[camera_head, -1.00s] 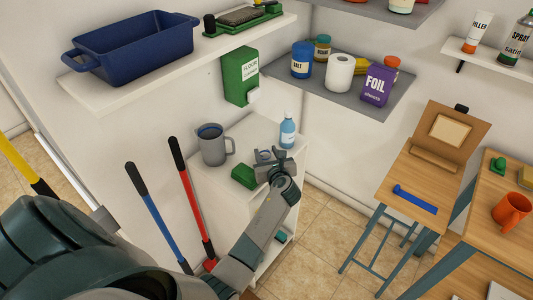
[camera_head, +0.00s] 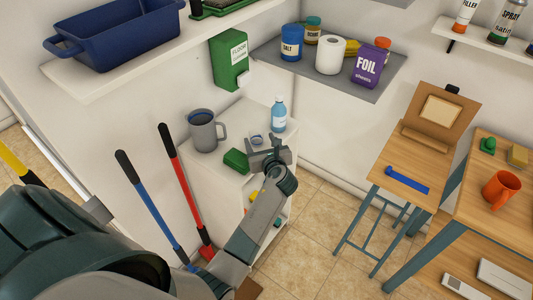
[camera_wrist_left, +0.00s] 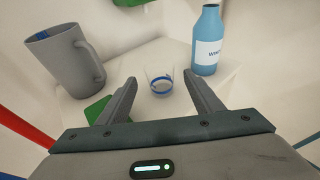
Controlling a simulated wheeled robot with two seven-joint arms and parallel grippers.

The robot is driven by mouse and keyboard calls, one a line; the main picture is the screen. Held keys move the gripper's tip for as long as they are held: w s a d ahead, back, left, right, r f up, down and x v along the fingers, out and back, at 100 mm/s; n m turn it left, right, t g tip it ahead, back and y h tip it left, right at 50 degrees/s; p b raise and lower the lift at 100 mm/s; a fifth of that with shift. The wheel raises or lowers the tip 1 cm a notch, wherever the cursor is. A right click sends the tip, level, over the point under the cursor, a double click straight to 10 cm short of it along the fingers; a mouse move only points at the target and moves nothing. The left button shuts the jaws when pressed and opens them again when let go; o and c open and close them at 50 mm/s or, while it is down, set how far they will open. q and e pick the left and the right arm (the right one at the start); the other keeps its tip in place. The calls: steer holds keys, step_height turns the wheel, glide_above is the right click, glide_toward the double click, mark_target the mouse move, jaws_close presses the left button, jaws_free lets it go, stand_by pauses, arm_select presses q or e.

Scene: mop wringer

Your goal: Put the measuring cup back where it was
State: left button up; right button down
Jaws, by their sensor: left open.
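The measuring cup (camera_head: 257,138) is a small clear cup with blue at its base. It stands upright on the white cabinet top (camera_head: 228,130), and it also shows in the left wrist view (camera_wrist_left: 160,80). My left gripper (camera_head: 268,153) is open and empty in front of the cup. In the left wrist view its two fingers (camera_wrist_left: 160,84) are spread, with the cup beyond and between the tips, apparently untouched. My right gripper is not in view.
A grey jug (camera_head: 204,131), a green block (camera_head: 236,161) and a blue bottle (camera_head: 278,115) stand around the cup. A green dispenser (camera_head: 229,60) hangs above. Blue (camera_head: 148,200) and red (camera_head: 182,180) handles lean left of the cabinet.

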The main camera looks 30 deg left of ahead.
arm_select(q)
steer(key=b+v, duration=0.1)
steer(key=v, duration=0.8)
steer(key=shift+a, duration=0.1)
stand_by(0.5)
